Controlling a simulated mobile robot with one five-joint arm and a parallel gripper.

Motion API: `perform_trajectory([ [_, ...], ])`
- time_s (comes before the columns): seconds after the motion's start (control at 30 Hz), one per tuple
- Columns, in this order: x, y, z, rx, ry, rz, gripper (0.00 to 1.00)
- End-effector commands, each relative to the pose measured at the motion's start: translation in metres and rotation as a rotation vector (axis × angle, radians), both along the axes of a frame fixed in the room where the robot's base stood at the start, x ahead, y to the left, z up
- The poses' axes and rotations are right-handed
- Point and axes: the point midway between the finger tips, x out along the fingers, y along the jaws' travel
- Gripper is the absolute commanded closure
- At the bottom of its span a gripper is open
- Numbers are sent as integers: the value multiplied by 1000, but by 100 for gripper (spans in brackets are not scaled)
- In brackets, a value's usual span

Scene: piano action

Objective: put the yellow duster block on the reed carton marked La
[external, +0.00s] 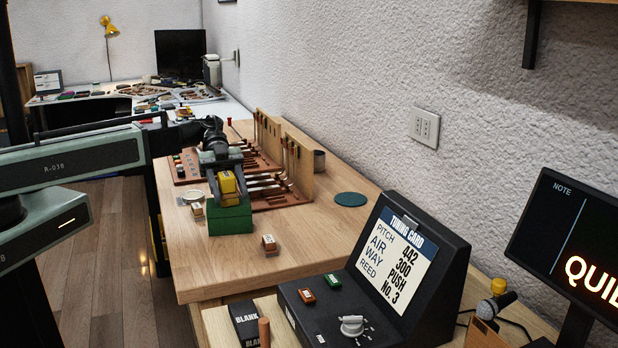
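The yellow duster block (228,182) is between the fingers of my gripper (226,188), which looks shut on it. Block and gripper are right above a green box (230,219) on the wooden bench; I cannot tell whether the block touches it. A small carton with a pale label (269,244) stands on the bench to the front right of the green box. Another small carton (197,211) stands just left of the green box. Their markings are too small to read, so I cannot tell which is La.
Racks with red and dark piano action parts (270,180) lie behind the gripper, beside upright wooden boards (298,165). A teal disc (350,199) lies to the right. A black tuning console (385,285) stands in front. The bench around the front right carton is clear.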

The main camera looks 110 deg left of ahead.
Motion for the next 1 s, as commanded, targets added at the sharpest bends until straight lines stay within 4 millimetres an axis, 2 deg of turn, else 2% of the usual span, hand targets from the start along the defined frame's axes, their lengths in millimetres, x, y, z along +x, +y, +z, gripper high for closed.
perform_trajectory([
  [0.27, 0, 0, 1, 0, 0, 0, 42],
  [0.4, -2, 3, 8, 0, 0, 1, 42],
  [0.8, -62, 64, 44, -1, 1, 3, 42],
  [1.0, -77, 78, 50, 0, 0, 1, 42],
])
